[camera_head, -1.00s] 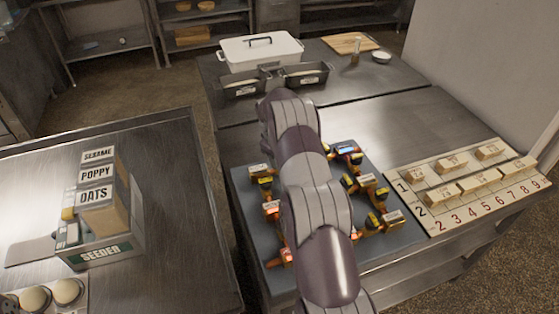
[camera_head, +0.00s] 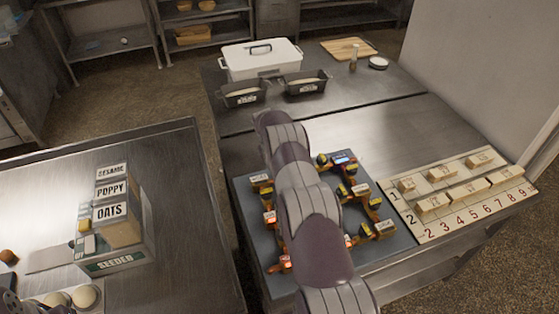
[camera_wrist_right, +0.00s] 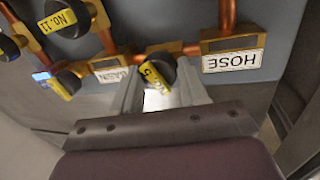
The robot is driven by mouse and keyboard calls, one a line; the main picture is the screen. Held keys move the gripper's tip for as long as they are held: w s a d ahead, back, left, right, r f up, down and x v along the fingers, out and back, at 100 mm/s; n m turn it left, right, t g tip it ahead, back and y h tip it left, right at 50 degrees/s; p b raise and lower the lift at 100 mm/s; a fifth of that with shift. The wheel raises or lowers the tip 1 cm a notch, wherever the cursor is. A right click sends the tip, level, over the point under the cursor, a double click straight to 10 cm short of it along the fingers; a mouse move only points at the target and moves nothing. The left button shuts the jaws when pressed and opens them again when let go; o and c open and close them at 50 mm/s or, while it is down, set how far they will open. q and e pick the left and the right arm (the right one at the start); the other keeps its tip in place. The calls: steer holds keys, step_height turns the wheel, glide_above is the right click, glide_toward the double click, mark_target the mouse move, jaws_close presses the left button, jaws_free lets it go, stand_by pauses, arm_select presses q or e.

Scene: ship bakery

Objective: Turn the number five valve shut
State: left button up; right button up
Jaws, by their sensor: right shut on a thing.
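The valve panel (camera_head: 262,245) is a dark grey board with copper pipes, brass fittings and several black knobs with yellow tags. In the right wrist view, a black valve knob (camera_wrist_right: 164,66) has a yellow tag with a 5 on it, partly hidden. My right gripper (camera_wrist_right: 160,88) is shut on this knob, one finger on each side. A valve tagged No. 11 (camera_wrist_right: 58,20) is at the upper left. In the head view my right arm crosses the panel and hides its middle, including the gripper. My left gripper does not show clearly.
A HOSE label (camera_wrist_right: 233,61) is right of the held knob. A numbered board (camera_head: 450,222) with wooden blocks lies right of the panel. Behind are two dark tins (camera_head: 305,87) and a white lidded box (camera_head: 262,62). A SEEDED box (camera_head: 113,262) stands on the left table.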

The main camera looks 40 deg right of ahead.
steer(key=shift+r, duration=0.1)
stand_by(0.3)
steer(key=o, duration=1.1)
steer(key=shift+c, duration=0.2)
steer(key=shift+s+a+r, duration=0.1)
steer(key=shift+s, duration=0.1)
steer(key=shift+w+r, duration=0.1)
steer(key=shift+r, duration=0.2)
steer(key=s+p+v, duration=0.1)
steer(key=p+v, duration=0.9)
steer(key=v, duration=0.2)
steer(key=shift+w, duration=0.4)
